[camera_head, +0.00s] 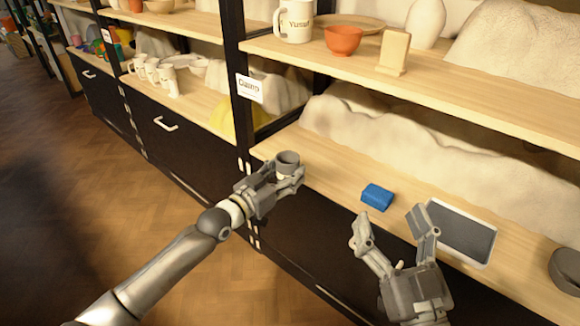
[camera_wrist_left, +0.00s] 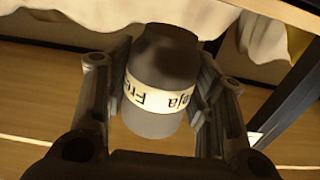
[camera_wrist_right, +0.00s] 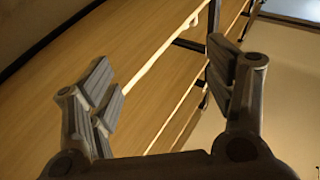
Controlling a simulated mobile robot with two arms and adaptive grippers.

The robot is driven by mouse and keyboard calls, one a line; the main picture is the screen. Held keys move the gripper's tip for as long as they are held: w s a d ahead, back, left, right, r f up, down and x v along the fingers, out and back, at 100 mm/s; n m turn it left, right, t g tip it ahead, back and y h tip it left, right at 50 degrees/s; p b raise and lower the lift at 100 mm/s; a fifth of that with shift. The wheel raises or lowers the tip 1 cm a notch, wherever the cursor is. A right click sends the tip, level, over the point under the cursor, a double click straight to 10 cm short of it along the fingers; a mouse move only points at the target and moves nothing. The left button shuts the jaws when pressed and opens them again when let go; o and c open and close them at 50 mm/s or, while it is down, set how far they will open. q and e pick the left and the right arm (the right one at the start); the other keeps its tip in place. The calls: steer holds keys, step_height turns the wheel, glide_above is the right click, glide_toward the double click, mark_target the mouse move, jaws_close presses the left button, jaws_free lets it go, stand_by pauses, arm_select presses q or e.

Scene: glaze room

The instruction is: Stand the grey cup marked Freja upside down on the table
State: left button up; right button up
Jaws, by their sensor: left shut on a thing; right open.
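The grey cup (camera_head: 288,159) is held in my left gripper (camera_head: 284,178), at the left end of the lower wooden shelf board (camera_head: 335,178). Its round opening seems to face up in the head view. The left wrist view shows the cup (camera_wrist_left: 165,65) between both fingers, with a pale band lettered Freja that reads upside down in that picture. I cannot tell whether the cup touches the board. My right gripper (camera_head: 393,220) is open and empty in front of the board's edge; its spread fingers also show in the right wrist view (camera_wrist_right: 165,90).
On the board lie a blue block (camera_head: 377,197), a dark flat panel with a pale rim (camera_head: 461,232) and a dark grey round vessel (camera_head: 566,271). A pale rocky mass (camera_head: 400,140) fills the back. A black post (camera_head: 236,60) stands left of the board. The board between cup and blue block is clear.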

arm_select(q)
steer(key=shift+p+v, duration=0.55)
steer(key=shift+v, duration=0.5)
steer(key=shift+s+a, duration=0.15)
arm_select(e)
step_height(320, 180, down, 6)
steer(key=g+h, duration=0.1)
steer(key=g, duration=0.2)
steer(key=shift+w+d, duration=0.35)
